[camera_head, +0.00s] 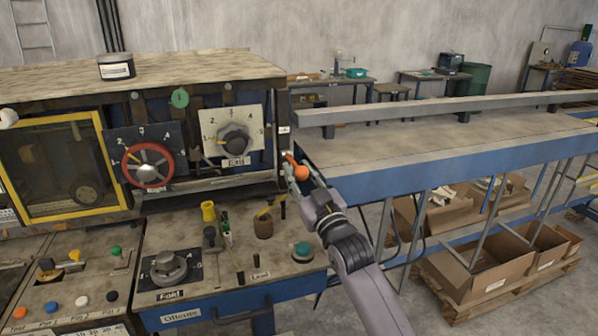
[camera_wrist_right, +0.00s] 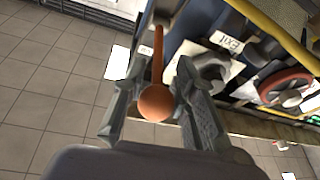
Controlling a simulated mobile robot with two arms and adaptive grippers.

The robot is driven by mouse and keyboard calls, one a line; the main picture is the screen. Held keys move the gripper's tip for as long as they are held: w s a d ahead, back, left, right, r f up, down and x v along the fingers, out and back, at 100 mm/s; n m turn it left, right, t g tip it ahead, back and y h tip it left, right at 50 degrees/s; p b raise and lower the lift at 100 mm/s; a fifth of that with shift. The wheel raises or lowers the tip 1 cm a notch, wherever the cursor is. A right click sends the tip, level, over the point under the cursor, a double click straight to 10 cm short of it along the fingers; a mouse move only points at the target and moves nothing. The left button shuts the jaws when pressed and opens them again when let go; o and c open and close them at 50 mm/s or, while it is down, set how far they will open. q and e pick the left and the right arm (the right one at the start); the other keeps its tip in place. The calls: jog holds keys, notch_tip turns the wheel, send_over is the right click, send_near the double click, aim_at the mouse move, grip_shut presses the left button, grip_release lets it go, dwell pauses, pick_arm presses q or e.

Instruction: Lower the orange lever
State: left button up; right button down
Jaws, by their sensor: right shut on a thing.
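The orange lever (camera_head: 301,172) sticks out at the right end of the machine's front, with a ball knob and a thin shaft. In the right wrist view its orange ball (camera_wrist_right: 156,103) lies between the two fingers, and its shaft runs up the picture, away from me. My right gripper (camera_head: 297,173) comes from the lower right and is shut on the lever at its knob. The fingers (camera_wrist_right: 157,95) stand on either side of the ball in the wrist view. My left gripper is not in the head view.
The machine front has a red handwheel (camera_head: 148,165) and a grey exit dial (camera_head: 234,140) left of the lever. A lower panel (camera_head: 225,262) holds knobs and small levers. A long blue-edged table (camera_head: 450,145) extends right, with cardboard boxes (camera_head: 480,275) beneath it.

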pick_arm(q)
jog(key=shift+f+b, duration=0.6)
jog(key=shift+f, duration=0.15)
pick_arm(e)
jog(key=shift+w+f, duration=0.15)
jog(key=shift+f, duration=1.2)
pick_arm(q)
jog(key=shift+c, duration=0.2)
pick_arm(e)
jog(key=shift+r, duration=0.3)
